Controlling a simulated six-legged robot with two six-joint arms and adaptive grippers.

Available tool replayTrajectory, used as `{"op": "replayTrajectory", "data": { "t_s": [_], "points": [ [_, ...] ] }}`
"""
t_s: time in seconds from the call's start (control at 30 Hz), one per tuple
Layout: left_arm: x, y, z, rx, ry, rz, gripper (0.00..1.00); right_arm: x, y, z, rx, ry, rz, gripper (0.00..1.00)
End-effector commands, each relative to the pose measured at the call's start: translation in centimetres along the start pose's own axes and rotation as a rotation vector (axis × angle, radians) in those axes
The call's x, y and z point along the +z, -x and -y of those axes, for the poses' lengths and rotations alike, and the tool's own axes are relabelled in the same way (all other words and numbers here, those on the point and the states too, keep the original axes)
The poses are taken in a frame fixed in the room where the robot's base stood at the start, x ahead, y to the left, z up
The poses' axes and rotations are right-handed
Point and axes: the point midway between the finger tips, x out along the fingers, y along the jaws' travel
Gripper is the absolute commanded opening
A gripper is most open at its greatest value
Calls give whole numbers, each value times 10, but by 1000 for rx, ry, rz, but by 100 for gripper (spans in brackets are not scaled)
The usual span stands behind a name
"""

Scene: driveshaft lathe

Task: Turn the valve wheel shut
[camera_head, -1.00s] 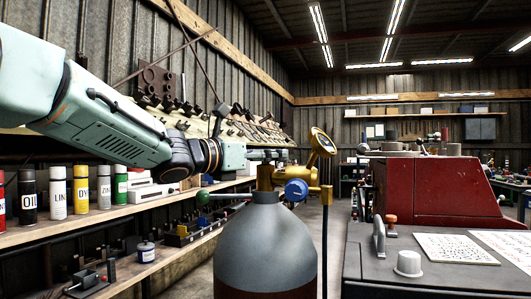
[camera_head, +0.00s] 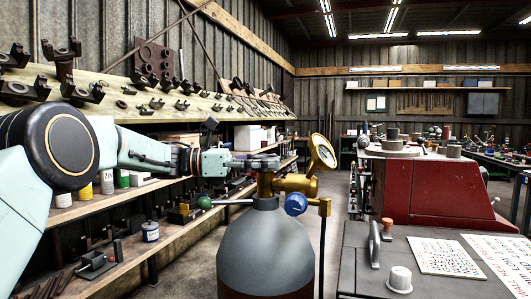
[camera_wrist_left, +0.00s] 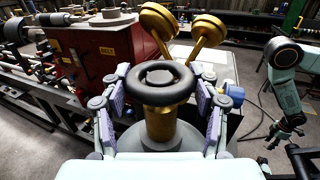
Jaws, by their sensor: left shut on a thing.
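The valve wheel (camera_wrist_left: 160,83) is a dark round ring on top of a brass valve stem (camera_wrist_left: 160,125) in the left wrist view. My left gripper (camera_wrist_left: 162,88) has its pale purple finger pads on opposite sides of the wheel and is shut on it. In the head view my left gripper (camera_head: 250,161) reaches in from the left at the top of the brass valve (camera_head: 265,184), and its fingers largely hide the wheel. The valve sits on a grey gas cylinder (camera_head: 265,245).
A brass gauge (camera_head: 322,152) and a blue knob (camera_head: 296,204) stick out right of the valve. A red machine (camera_head: 425,191) and a grey bench top (camera_head: 370,262) stand at the right, shelves at the left.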

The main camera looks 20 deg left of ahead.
Motion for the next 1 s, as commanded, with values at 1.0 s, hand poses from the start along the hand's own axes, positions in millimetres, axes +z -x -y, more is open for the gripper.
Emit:
{"op": "replayTrajectory", "data": {
  "t_s": [1.0],
  "points": [
    [-3, -2, 2, -211, 4, -4, 30, 0, 37, 0, 0, 0, 0, 40]
  ]
}}
